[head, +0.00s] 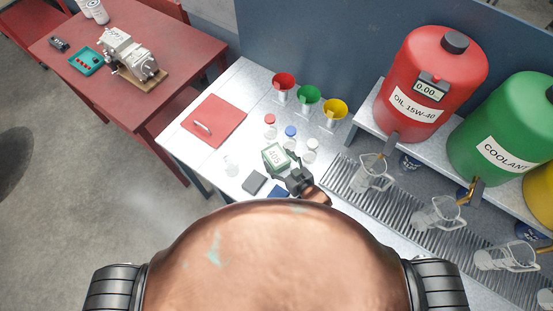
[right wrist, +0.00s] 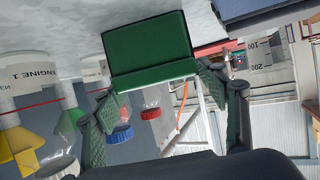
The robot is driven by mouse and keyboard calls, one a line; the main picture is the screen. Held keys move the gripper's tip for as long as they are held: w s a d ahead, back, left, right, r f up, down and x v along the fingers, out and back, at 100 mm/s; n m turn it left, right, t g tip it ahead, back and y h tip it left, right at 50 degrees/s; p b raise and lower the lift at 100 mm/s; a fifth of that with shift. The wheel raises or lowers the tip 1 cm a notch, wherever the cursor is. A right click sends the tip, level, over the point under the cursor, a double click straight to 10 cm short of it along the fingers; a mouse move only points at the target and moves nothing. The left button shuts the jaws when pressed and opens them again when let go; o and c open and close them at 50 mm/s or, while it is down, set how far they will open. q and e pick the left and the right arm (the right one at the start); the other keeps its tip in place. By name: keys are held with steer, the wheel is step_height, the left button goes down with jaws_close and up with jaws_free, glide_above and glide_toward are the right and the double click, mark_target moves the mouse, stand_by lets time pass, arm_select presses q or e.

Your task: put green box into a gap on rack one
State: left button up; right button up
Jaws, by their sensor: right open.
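A green box with a white label face reading "405" (head: 275,155) is on the grey workbench in the head view. My right gripper (head: 283,169) is right at its near side, fingers spread toward it. In the right wrist view the green box (right wrist: 148,45) appears just ahead of the open fingers (right wrist: 162,95), roughly in line with the gap between them. I cannot tell whether the fingers touch it. My left gripper is not in view. I cannot make out rack one in these views.
Small bottles (head: 291,132) stand just behind the box. Red, green and yellow funnels (head: 308,95) are farther back. Glass jugs (head: 371,172) stand on a grate to the right, below the oil tank (head: 430,85). A dark grey box (head: 255,181) lies left of the gripper.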

steer(key=shift+x, duration=1.35)
steer(key=shift+d, duration=0.1)
steer(key=shift+c, duration=0.5)
steer(key=c, duration=1.4)
steer(key=shift+r, duration=0.1)
steer(key=shift+c, duration=0.3)
